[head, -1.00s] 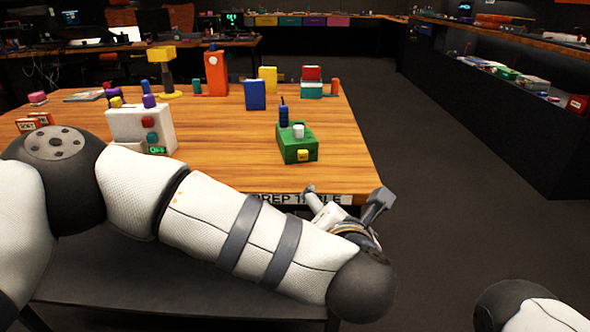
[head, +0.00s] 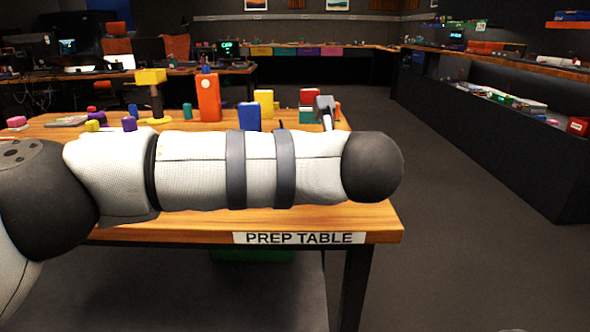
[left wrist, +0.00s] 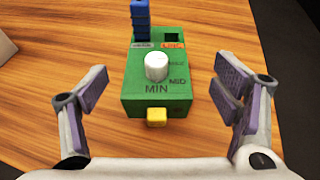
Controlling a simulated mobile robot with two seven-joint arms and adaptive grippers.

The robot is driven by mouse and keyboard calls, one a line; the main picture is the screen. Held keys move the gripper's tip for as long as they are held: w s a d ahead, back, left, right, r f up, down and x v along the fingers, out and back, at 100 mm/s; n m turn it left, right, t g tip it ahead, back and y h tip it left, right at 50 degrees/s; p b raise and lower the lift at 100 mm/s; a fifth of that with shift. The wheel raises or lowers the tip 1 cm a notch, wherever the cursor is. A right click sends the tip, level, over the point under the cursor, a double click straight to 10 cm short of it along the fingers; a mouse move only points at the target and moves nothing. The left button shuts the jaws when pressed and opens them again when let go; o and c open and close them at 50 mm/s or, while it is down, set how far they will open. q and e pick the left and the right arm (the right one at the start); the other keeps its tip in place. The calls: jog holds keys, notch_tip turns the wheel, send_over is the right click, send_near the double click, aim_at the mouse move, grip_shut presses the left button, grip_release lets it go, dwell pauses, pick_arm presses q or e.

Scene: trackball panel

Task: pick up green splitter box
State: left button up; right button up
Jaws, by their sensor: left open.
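The green splitter box (left wrist: 140,105) sits on the wooden prep table (left wrist: 45,60), filling the middle of the left wrist view. It has a white knob (left wrist: 156,66) on top marked MIN and MID, a blue upright piece (left wrist: 140,18) at the back left, an orange label, a dark square opening and a yellow piece (left wrist: 156,117) on its near face. My left gripper (left wrist: 161,84) is open, with one finger on either side of the box and a gap on each side. In the head view my left arm hides the box. My right gripper is not in view.
An orange box (head: 209,97), a blue box (head: 249,117), a yellow box (head: 264,101) and a yellow-topped stand (head: 150,76) are at the table's back. A pale object (left wrist: 5,48) is at the wrist view's left edge. The aisle on the right is clear.

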pick_arm(q)
jog(key=x, duration=0.4)
jog(key=f+x, duration=0.1)
jog(key=x, duration=0.1)
jog(key=shift+a+f+b, duration=0.2)
jog(key=shift+b, duration=0.15)
jog(key=c, duration=1)
